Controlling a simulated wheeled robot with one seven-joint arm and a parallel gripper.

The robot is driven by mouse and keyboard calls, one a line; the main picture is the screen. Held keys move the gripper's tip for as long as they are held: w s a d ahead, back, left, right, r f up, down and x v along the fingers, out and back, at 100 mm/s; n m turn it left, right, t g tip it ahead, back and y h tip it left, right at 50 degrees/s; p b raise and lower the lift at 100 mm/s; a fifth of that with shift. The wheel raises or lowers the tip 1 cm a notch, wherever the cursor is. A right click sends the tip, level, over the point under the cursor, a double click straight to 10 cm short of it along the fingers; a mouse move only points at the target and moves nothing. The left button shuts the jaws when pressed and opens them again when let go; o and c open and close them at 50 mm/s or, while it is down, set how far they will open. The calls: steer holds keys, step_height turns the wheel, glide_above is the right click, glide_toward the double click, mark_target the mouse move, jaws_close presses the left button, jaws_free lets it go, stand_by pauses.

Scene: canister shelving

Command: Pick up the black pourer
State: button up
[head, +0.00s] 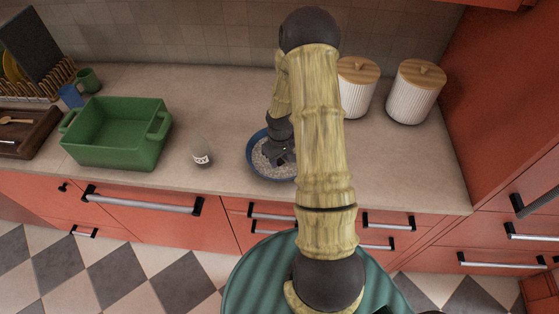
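I cannot clearly make out a black pourer. My gripper (285,158) is dark and points down over a blue bowl (252,163), partly hidden behind my arm. The bowl holds pale grainy contents. Dark parts show at the gripper's end inside the bowl's outline, too small to tell fingers from any dark object there. Whether the fingers are open or hold something does not show. A small grey bottle (202,151) with a pale label stands left of the bowl, apart from the gripper.
A green baking dish (137,157) stands on the counter to the left. Two white ribbed canisters with wooden lids, one (354,98) partly behind my arm and one (412,102) farther right, stand at the back. The counter's right front (420,170) is clear.

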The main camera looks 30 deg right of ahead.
mark_target(280, 161)
stand_by(0.4)
steer(key=c, duration=0.7)
steer(key=shift+c, duration=0.2)
steer(key=shift+r, duration=0.15)
step_height(280, 161, up, 10)
steer(key=b, duration=0.2)
stand_by(0.3)
